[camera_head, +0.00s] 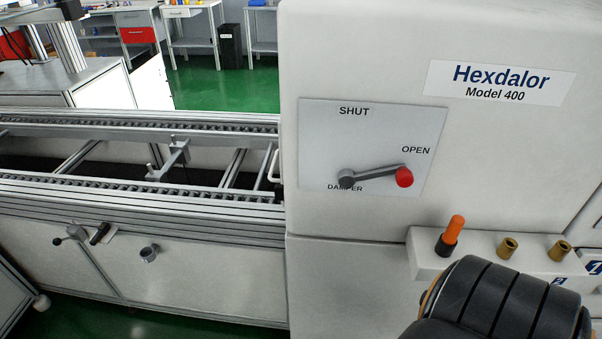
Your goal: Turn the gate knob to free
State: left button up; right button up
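No label reading "gate" or "free" is legible, so I cannot tell for sure which control is the gate knob. A small round grey knob (149,253) sits on the conveyor's front panel at the left. Further left on the same panel is a small plate with a dark handle (100,234) and a thin lever (68,236). A grey metal bar piece (170,160) stands across the conveyor above them. A dark, rounded part of my own arm fills the bottom right. Neither gripper's fingers are in view.
A white machine (360,50) marked Hexdalor stands at the right. Its damper lever (375,175) has a red knob pointing toward OPEN. An orange-topped peg (453,230) stands in a ledge (430,260) with brass sockets. The conveyor (110,195) is bare; green floor lies behind.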

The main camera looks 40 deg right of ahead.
aim_at(278, 189)
jog(key=i+z, duration=0.2)
jog(key=z, duration=0.2)
jog(key=i+j+z, duration=0.1)
jog(key=z, duration=0.3)
jog(key=i+j+z, duration=0.2)
jog(key=z, duration=0.2)
jog(key=i+j+z, duration=0.1)
jog(key=z, duration=0.3)
jog(key=i+j+z, duration=0.1)
jog(key=j+z, duration=0.3)
jog(key=l, duration=0.1)
